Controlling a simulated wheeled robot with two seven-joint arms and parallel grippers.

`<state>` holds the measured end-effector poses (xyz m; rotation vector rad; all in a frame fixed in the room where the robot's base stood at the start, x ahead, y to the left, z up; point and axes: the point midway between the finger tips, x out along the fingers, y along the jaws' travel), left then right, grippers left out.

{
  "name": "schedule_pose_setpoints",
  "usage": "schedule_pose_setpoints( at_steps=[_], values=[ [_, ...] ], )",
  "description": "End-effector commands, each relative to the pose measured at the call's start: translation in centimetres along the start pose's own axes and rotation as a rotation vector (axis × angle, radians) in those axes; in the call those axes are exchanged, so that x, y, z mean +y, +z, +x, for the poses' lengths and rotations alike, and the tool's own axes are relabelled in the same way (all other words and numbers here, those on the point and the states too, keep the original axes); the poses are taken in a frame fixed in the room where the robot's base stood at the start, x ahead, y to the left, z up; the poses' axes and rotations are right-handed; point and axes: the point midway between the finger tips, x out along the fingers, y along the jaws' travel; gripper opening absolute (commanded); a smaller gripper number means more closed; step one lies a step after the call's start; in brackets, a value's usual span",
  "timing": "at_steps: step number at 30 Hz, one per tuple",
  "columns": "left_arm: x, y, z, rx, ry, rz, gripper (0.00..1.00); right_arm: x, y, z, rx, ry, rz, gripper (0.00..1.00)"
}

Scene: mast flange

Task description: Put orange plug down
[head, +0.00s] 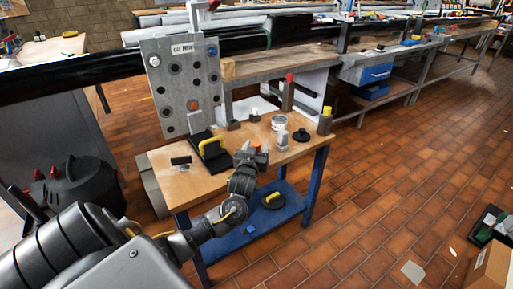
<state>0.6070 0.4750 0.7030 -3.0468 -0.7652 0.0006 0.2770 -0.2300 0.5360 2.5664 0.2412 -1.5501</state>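My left arm comes in from the lower left, and its gripper (252,153) is over the front part of the wooden table top (225,178). A small orange plug (256,143) shows between its fingertips, and the fingers look shut on it. The gap between plug and table is too small to judge. The grey flange plate (179,75) stands upright at the back left of the table, with several dark round holes. One lower spot on it is orange (192,104). My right gripper is not in view.
A black piece with a yellow handle (209,146) lies left of the gripper. A grey cylinder (282,140), a black knobbed disc (301,135) and a block with a yellow top (326,119) stand to the right. The blue lower shelf (235,238) holds another yellow-handled disc (272,200).

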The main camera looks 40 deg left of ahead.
Motion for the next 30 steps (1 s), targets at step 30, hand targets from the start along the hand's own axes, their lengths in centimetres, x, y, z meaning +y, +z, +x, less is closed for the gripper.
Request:
schedule_pose_setpoints(
  at_steps=[30],
  values=[
    [0.0, -0.3, -11.8, 0.000, 0.000, 0.000, 0.50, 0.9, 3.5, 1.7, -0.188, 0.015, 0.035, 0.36]
  ],
)
